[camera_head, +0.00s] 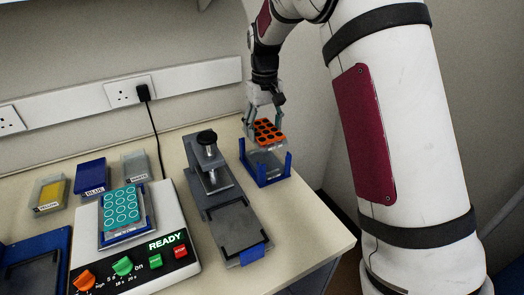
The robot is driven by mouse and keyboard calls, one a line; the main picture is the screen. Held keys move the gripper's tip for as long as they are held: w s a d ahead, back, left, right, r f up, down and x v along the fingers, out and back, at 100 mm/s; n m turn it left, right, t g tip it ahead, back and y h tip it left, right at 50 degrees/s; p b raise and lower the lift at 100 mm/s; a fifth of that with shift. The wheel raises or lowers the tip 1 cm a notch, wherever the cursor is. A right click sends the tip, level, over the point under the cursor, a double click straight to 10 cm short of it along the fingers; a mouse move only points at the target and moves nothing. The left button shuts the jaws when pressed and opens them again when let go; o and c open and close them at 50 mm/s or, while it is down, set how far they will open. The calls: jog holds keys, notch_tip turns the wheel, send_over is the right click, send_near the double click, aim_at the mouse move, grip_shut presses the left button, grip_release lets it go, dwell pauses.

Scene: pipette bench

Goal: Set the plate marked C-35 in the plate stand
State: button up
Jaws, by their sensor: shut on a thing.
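My gripper (265,118) is shut on a plate with an orange top and dark round wells (268,131). The plate is at or just above a blue-cornered stand (268,182) at the right end of the bench. I cannot tell whether the plate touches the stand. No C-35 mark is readable on it. Another plate, teal with pale rings (122,207), sits on a white machine; its label is too small to read.
The white machine (180,225) shows READY and has knobs and buttons. A grey clamp press (222,195) stands just left of the stand. Yellow, blue and white labelled bins (91,178) line the back left. A black cord (154,130) hangs from the wall socket.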

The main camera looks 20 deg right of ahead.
aim_at(264, 159)
notch_tip(264, 159, down, 8)
jog(key=shift+f+p, duration=0.1)
jog(key=shift+p, duration=0.3)
jog(key=shift+f, duration=0.2)
jog(key=o, duration=1.3)
jog(key=shift+c, duration=0.2)
